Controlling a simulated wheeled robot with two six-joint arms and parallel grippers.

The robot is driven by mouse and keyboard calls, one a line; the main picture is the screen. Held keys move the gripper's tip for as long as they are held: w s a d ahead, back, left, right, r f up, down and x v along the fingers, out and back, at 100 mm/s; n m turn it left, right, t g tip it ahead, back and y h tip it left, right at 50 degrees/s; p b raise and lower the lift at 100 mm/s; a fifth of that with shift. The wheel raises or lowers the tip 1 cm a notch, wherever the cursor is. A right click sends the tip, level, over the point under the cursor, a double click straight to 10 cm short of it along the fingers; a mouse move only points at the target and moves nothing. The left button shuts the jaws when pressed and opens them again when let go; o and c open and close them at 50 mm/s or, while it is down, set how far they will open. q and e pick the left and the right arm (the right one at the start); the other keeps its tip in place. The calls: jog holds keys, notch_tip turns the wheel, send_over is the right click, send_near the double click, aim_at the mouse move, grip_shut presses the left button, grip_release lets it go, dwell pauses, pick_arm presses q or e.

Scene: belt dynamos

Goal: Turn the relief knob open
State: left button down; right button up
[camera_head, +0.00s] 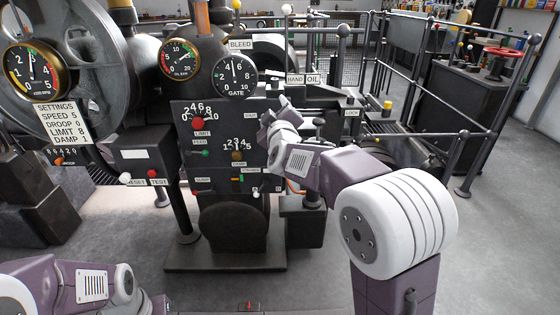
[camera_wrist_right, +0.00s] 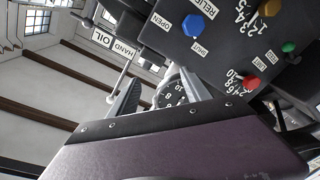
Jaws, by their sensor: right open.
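The relief knob (camera_wrist_right: 192,27) is blue and round in the right wrist view. It sits on a dark panel between the labels OPEN and SHUT, by a RELIEF label. In the head view it is hidden behind my right gripper (camera_head: 273,117) and wrist. In the right wrist view my right gripper (camera_wrist_right: 163,92) is open, its two fingers apart and empty, and the knob appears beyond the fingers, not between them. I cannot tell the exact distance to it. My left arm shows at the lower left of the head view; its gripper is out of frame.
The dark panel (camera_head: 220,134) also carries a red limit knob (camera_head: 198,122), a green feed knob (camera_head: 205,153) and an ochre knob (camera_head: 237,156). A GATE gauge (camera_head: 235,77) stands above. A railing (camera_head: 462,139) is at the right. Grey floor lies open in front.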

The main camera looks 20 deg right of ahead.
pick_arm(q)
notch_tip(320, 180, down, 10)
jog(key=b, duration=0.6)
pick_arm(e)
notch_tip(320, 180, down, 10)
jog(key=a, duration=0.1)
jog(key=shift+w+r, duration=0.2)
jog(key=shift+w, duration=0.1)
pick_arm(q)
notch_tip(320, 180, down, 2)
jog(key=shift+d+b, duration=0.1)
jog(key=shift+b, duration=0.95)
pick_arm(e)
jog(key=w+d, duration=0.1)
jog(key=w, duration=0.7)
jog(key=shift+w, duration=0.35)
jog(key=shift+d, duration=0.1)
grip_shut()
